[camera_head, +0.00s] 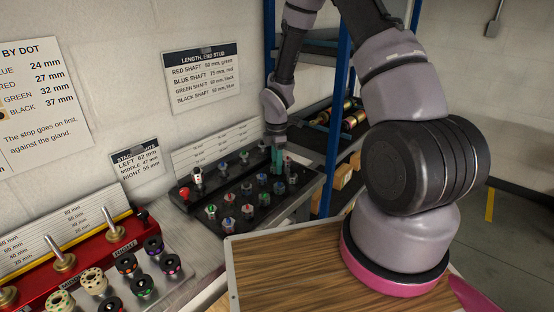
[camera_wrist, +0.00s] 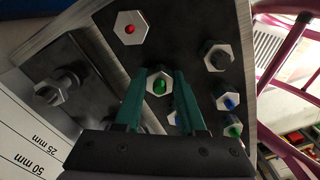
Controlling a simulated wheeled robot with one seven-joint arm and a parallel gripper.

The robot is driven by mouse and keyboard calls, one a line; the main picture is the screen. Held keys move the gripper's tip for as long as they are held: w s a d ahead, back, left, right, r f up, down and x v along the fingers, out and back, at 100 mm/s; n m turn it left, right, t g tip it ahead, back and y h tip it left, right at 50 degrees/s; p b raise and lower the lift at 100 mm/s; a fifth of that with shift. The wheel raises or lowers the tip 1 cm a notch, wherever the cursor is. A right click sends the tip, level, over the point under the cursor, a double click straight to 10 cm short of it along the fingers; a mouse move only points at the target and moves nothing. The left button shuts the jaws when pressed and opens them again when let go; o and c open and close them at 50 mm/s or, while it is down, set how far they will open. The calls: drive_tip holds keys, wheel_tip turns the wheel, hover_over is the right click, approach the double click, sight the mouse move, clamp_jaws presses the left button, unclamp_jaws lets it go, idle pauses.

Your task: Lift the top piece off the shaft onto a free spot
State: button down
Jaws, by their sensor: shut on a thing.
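My gripper (camera_head: 277,160) reaches down over the black rack (camera_head: 262,211), near its back right part. Whether the piece is seated or raised is not clear. Three short shafts, including one upright shaft (camera_head: 113,226), stand on the red base (camera_head: 92,247) at the lower left; no piece shows on their upper ends.
Several other hex pieces stand close by, with a red-dot one (camera_wrist: 130,28) and a blue-dot one (camera_wrist: 229,101). A grey tray (camera_head: 172,291) holds dark and pale rings. A wood-topped surface (camera_head: 290,270) is bare at the front. A blue-framed shelf (camera_head: 338,110) rises behind.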

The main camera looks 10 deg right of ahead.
drive_tip(key=shift+f, duration=0.2)
drive_tip(key=shift+c, duration=2.1)
unclamp_jaws()
drive_tip(key=shift+r, duration=0.1)
wheel_tip(320, 180, up, 11)
